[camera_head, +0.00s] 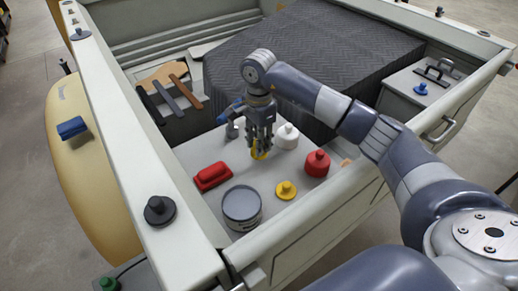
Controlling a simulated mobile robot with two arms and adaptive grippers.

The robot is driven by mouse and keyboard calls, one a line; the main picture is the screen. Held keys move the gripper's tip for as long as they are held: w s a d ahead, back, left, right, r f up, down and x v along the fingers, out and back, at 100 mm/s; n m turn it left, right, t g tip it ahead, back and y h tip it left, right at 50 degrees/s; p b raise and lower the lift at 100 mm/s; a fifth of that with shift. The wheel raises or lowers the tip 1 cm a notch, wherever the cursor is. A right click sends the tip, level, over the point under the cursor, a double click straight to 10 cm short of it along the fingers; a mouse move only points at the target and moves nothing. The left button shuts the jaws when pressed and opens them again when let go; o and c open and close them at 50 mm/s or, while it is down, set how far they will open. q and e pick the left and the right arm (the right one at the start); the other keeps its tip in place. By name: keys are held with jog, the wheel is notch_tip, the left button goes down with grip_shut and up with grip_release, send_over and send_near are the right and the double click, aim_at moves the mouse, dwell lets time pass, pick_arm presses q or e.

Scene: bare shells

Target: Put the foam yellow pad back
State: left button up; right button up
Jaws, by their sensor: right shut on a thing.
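My right gripper (261,139) reaches down over the light grey surface (215,150) in the truck bed. It is shut on a yellow thing (260,154), which looks like the foam yellow pad. The fingers hide most of it, and I cannot tell whether it touches the surface. A second yellow round piece with a small knob (286,190) lies on the surface in front, apart from the gripper. My left gripper is not in view.
Close around stand a white bottle-like piece (287,137), a red one (317,163), a red block (212,176) and a grey can (241,207). Dark-handled tools (165,98) lie behind left. A quilted dark cover (310,55) fills the back. Bed walls (130,110) enclose the area.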

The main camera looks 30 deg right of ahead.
jog(key=shift+f, duration=0.3)
notch_tip(320, 180, down, 3)
jog(key=shift+s+f+p, duration=0.1)
jog(key=shift+p, duration=0.6)
jog(key=shift+f+b, duration=0.25)
jog(key=shift+b, duration=0.05)
jog(key=o, duration=0.9)
jog(key=shift+r, duration=0.1)
jog(key=shift+o, duration=0.2)
jog(key=shift+r, duration=0.1)
jog(key=shift+r, duration=0.25)
notch_tip(320, 180, up, 10)
jog(key=b, duration=0.3)
jog(key=shift+r+b, duration=0.2)
jog(key=shift+b, duration=0.2)
jog(key=shift+r, duration=0.55)
